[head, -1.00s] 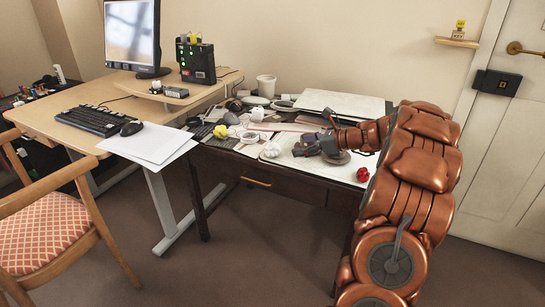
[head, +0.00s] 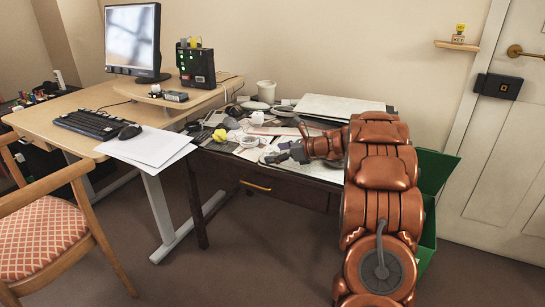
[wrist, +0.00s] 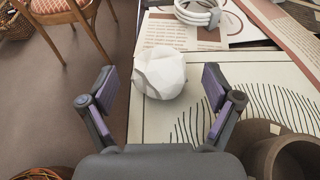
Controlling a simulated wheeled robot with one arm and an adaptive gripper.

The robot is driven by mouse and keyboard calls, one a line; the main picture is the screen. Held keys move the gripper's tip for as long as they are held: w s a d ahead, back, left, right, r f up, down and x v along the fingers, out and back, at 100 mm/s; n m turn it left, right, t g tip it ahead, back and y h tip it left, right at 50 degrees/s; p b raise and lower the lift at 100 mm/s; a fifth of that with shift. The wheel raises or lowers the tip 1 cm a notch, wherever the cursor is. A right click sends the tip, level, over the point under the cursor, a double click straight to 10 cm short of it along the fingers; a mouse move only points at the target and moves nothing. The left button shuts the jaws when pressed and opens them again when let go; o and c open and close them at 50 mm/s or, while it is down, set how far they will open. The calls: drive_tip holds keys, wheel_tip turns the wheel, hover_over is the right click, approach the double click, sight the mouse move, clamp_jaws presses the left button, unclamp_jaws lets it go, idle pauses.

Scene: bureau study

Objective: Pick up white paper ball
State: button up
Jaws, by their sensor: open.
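A white paper ball (wrist: 160,72) lies on pale printed paper in the wrist view, just beyond and between the fingertips. My gripper (wrist: 158,90) is open and empty, with one finger on each side of the near end of the ball. In the head view my gripper (head: 284,152) is low over the front of the dark desk (head: 225,170), and the ball there is hard to make out beside it. Another white crumpled ball (head: 257,118) lies farther back on the desk.
A coiled white cable (wrist: 198,12) lies just beyond the ball. A yellow crumpled ball (head: 220,135) and a white mug (head: 266,90) stand among clutter. A brown round container (wrist: 285,157) is at lower right in the wrist view. A green bin (head: 432,175) shows behind my arm.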

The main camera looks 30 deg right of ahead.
drive_tip(key=shift+x, duration=0.85)
drive_tip(key=c, duration=0.8)
